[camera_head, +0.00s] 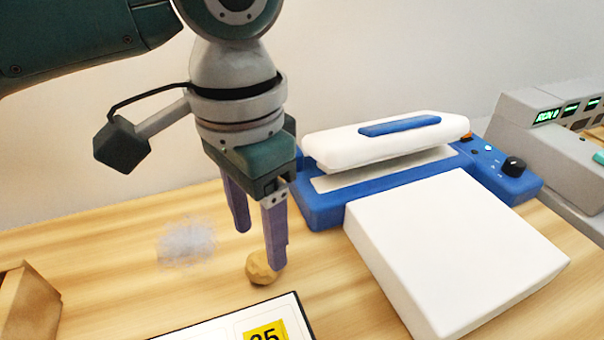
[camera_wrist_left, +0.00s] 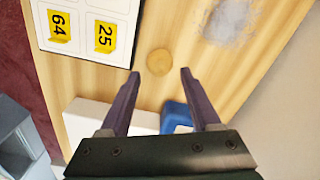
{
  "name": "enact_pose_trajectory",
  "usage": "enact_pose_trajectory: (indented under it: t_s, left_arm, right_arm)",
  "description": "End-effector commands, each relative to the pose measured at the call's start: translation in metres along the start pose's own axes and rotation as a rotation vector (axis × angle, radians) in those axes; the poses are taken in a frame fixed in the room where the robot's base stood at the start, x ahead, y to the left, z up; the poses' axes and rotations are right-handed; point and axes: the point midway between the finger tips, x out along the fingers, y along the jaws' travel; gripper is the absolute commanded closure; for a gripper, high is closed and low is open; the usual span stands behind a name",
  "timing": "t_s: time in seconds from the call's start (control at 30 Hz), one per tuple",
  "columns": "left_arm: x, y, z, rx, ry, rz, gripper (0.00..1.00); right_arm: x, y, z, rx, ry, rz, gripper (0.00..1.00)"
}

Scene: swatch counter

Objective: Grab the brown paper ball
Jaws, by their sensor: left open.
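The brown paper ball (camera_head: 262,268) lies on the wooden counter, just behind the numbered card. My left gripper (camera_head: 258,250) points down with its two purple fingers apart, and one fingertip overlaps the ball in the head view. In the left wrist view the ball (camera_wrist_left: 160,62) shows beyond the open fingertips (camera_wrist_left: 160,72), roughly centred between them. Nothing is held. I cannot tell how high the fingertips are above the counter. My right gripper is in neither view.
A blue and white press (camera_head: 325,205) and a white block (camera_head: 455,250) stand right of the ball. A card with yellow number labels (camera_head: 225,330) lies in front. A grey smudge (camera_head: 186,242) marks the counter at left. A wooden box (camera_head: 28,305) sits far left.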

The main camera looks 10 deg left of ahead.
Motion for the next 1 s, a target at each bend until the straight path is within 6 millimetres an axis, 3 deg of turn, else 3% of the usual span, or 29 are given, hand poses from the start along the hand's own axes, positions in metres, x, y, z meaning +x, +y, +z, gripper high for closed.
enact_pose_trajectory:
  t_s: [0.2, 0.3, 0.57, 1.0]
  left_arm:
    - [0.037, 0.001, 0.001, 0.002, -0.003, 0.001, 0.37]
    - [0.046, 0.001, 0.001, 0.001, -0.002, 0.0, 0.37]
    - [0.048, 0.001, 0.001, 0.002, -0.001, -0.001, 0.37]
    - [0.047, 0.001, 0.001, 0.002, -0.001, -0.001, 0.86]
  right_arm:
    - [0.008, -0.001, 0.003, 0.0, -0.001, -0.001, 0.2]
    - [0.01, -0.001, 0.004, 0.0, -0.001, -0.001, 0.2]
    - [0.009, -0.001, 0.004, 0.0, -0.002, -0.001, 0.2]
    - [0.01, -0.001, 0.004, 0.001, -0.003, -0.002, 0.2]
